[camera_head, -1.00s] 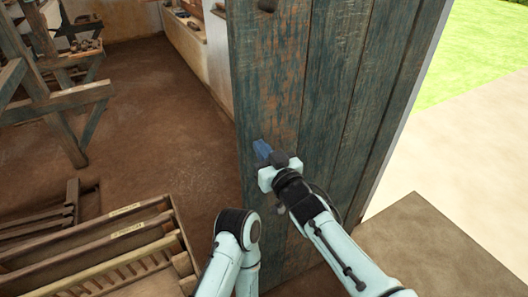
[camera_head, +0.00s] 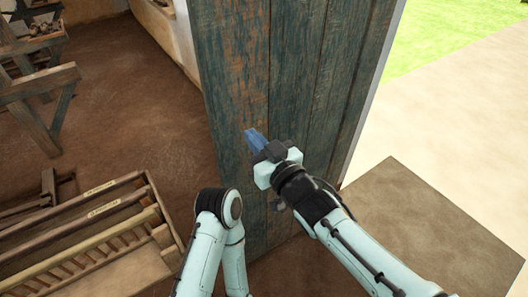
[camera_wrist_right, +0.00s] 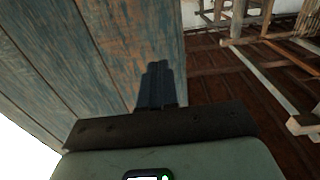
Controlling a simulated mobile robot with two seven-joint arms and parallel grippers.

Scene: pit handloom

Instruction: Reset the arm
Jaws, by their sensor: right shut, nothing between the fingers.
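My right gripper (camera_head: 254,138) is shut and empty, its blue fingers together. In the head view it is in front of the weathered blue-green plank door (camera_head: 290,75), near the door's left part. In the right wrist view the shut fingers (camera_wrist_right: 157,84) point along the door face (camera_wrist_right: 100,50) toward its edge; I cannot tell whether they touch it. My left arm shows as bent pale links low in the middle of the head view; its gripper is not in view.
A slatted wooden rack (camera_head: 90,235) stands at the lower left. A timber frame (camera_head: 40,90) is at the upper left. The brown floor (camera_head: 130,120) between them and the door is clear. Pale paving (camera_head: 460,120) and grass lie outside at the right.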

